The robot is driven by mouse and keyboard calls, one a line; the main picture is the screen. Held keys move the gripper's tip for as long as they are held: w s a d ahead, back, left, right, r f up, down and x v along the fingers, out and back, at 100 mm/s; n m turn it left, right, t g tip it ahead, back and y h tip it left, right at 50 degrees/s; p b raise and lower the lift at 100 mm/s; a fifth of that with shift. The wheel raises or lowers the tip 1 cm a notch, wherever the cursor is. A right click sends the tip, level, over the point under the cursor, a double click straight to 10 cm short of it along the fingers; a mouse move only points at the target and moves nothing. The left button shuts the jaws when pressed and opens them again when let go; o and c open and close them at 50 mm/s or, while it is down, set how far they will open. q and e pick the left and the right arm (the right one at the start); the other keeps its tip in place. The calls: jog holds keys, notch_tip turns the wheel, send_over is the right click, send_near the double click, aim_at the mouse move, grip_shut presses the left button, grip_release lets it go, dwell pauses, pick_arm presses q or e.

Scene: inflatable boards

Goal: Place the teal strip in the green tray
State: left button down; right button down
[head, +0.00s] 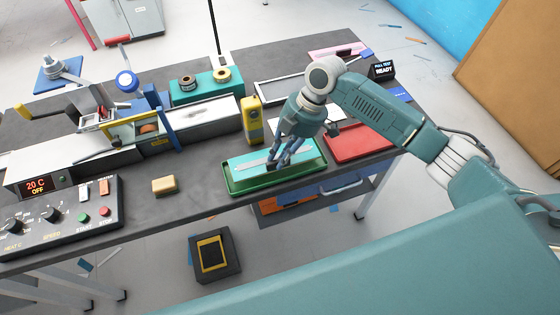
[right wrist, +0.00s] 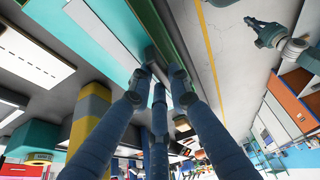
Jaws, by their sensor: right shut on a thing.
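The green tray (head: 278,183) sits near the front edge of the grey bench in the head view.
A red tray (head: 358,143) stands right of the green tray. A yellow instrument (head: 252,120) stands behind it. A tan block (head: 165,185) and a control box (head: 62,215) are to the left. Bare bench lies between the block and green tray.

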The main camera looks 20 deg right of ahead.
notch_tip(320, 180, down, 4)
jog(key=shift+r, duration=0.25)
jog(key=shift+f, duration=0.15)
jog(key=c, duration=1.6)
grip_release()
jog(key=shift+c, duration=0.2)
jog(key=shift+r+p, duration=0.2)
jog(key=shift+p, duration=0.1)
jog(key=shift+d+r, duration=0.15)
jog(key=shift+r, duration=0.15)
jog(key=b+v, duration=0.2)
jog(key=v, duration=0.9)
